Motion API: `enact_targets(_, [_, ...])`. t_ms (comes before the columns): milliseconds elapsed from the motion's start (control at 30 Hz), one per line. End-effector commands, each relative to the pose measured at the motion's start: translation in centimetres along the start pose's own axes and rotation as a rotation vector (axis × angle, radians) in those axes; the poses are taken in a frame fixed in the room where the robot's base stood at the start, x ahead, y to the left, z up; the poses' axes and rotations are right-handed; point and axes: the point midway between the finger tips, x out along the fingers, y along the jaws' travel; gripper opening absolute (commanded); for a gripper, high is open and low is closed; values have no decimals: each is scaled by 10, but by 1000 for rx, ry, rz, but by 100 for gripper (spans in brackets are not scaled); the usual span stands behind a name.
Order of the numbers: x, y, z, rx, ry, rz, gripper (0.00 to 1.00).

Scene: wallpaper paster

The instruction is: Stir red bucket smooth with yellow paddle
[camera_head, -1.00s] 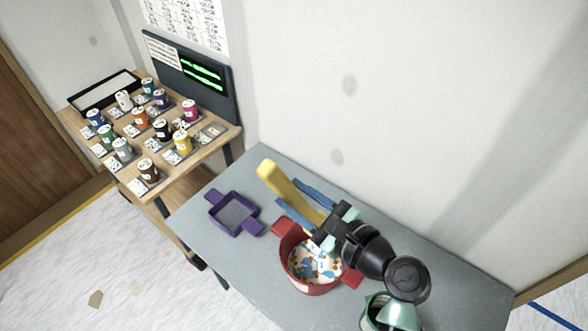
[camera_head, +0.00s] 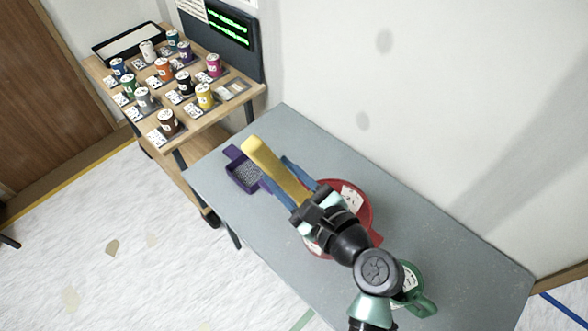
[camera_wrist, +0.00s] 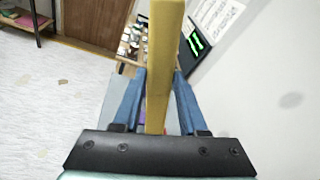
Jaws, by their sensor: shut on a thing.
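My gripper (camera_head: 277,172) has two blue fingers and is shut on the yellow paddle (camera_head: 258,152). In the wrist view the paddle (camera_wrist: 164,50) runs lengthwise between the fingers (camera_wrist: 160,80). The red bucket (camera_head: 366,212) stands on the grey table, under and behind my wrist. My gripper and wrist hide much of its inside; a strip of pale, speckled contents shows at its right. The paddle's end towards my palm is hidden, so I cannot tell whether it touches the contents.
A green container (camera_head: 420,300) stands near my arm at the lower right. A wooden shelf (camera_head: 140,122) holds several paint pots at the upper left. The wall borders the table's back.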

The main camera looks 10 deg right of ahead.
Motion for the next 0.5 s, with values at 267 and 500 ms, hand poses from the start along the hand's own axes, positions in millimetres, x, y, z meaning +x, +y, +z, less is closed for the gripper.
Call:
enact_targets(267, [1,-1,-33,1,1,-3,0])
enact_targets(500, [2,-2,-57,0,0,-5,0])
